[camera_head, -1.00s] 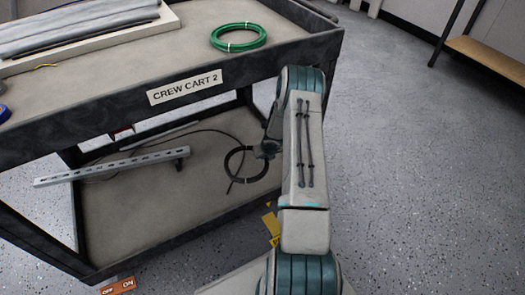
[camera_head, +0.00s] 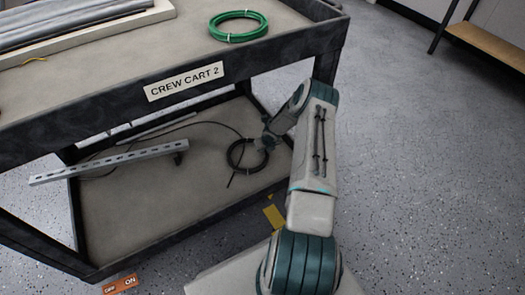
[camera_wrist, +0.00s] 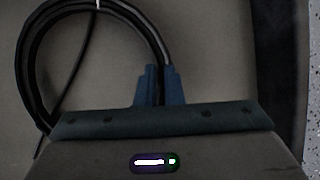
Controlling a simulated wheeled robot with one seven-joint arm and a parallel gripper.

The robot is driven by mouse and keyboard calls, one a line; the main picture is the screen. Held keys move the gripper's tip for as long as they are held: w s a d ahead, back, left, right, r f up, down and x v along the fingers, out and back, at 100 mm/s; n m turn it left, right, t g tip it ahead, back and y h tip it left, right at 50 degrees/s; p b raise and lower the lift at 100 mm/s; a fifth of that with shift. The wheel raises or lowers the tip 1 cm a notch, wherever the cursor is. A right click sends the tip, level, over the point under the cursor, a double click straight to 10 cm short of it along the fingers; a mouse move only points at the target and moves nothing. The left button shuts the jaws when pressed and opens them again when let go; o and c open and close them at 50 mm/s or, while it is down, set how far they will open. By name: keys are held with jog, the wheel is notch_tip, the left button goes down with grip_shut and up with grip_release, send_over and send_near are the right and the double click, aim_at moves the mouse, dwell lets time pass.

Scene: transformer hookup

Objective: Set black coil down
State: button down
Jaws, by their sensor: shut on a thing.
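The black coil (camera_head: 235,162) is at the lower shelf (camera_head: 130,220) of the cart, near its right side. My gripper (camera_head: 268,140) reaches in between the two decks and is shut on the coil's right edge. In the wrist view the blue fingertips (camera_wrist: 159,88) pinch the black coil (camera_wrist: 38,75), whose loop spreads to the left over the grey-beige shelf surface. A loose cable tail runs down and left from the loop. I cannot tell whether the coil touches the shelf.
A slotted metal strut (camera_head: 110,162) lies left on the lower shelf, with a thin black cable running behind it. The upper deck, labelled CREW CART 2 (camera_head: 184,81), overhangs my gripper and holds a green coil (camera_head: 238,26). The front middle of the lower shelf is clear.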

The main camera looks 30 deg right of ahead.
jog(key=shift+d+f, duration=0.1)
jog(key=shift+f, duration=0.05)
jog(key=shift+f, duration=0.15)
jog(key=c, duration=1.6)
grip_release()
jog(key=shift+o, duration=0.2)
jog(key=shift+s+r+p, duration=0.1)
jog(key=shift+r+p, duration=0.35)
jog(key=shift+r, duration=0.2)
jog(key=p+v, duration=0.3)
jog(key=v, duration=0.2)
jog(key=shift+s+r+p, duration=0.15)
jog(key=shift+r+p, duration=0.25)
jog(key=shift+s+r, duration=0.25)
